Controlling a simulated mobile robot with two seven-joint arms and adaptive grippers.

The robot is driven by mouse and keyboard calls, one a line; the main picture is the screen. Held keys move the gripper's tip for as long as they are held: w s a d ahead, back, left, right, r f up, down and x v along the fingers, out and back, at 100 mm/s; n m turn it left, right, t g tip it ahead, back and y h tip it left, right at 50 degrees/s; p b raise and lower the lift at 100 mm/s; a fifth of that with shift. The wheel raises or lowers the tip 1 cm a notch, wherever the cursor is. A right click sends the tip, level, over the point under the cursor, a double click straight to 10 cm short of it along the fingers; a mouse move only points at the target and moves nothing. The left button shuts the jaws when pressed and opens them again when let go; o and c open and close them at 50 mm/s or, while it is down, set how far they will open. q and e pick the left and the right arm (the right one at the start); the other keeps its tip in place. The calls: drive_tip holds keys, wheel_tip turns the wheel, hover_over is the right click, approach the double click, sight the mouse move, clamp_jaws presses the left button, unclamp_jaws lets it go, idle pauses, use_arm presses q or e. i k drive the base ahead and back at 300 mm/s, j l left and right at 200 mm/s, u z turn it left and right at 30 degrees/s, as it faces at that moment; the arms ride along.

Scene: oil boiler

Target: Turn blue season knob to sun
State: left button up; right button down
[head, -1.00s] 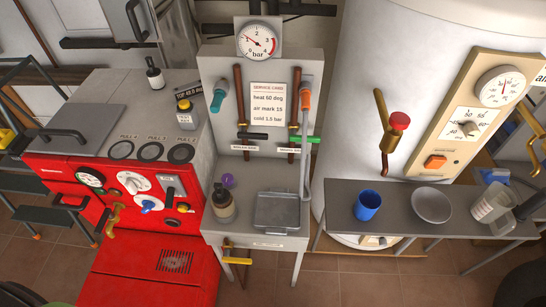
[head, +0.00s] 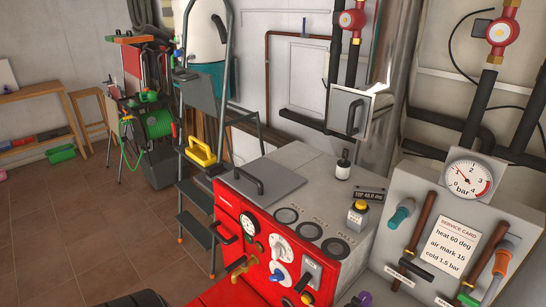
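The red boiler (head: 232,222) stands at the lower middle of the head view. The blue season knob (head: 281,274) is on its front panel, on a light round dial, below a larger white knob (head: 279,248). The dial's markings are too small to read, so I cannot tell whether the knob points to the sun. Nothing touches the knob. Neither of my grippers is in view.
A round gauge (head: 250,223) and brass valve (head: 238,266) flank the knobs. A stepladder (head: 196,180) stands behind left. Open tiled floor (head: 80,235) lies left.

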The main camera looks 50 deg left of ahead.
sight(278, 275)
drive_tip(key=u, duration=1.4)
drive_tip(key=j+u, duration=0.2)
drive_tip(key=u, duration=0.2)
drive_tip(key=j+u, duration=0.2)
drive_tip(key=u, duration=0.2)
drive_tip(key=j+u, duration=0.25)
drive_tip(key=u, duration=0.15)
drive_tip(key=k, duration=0.05)
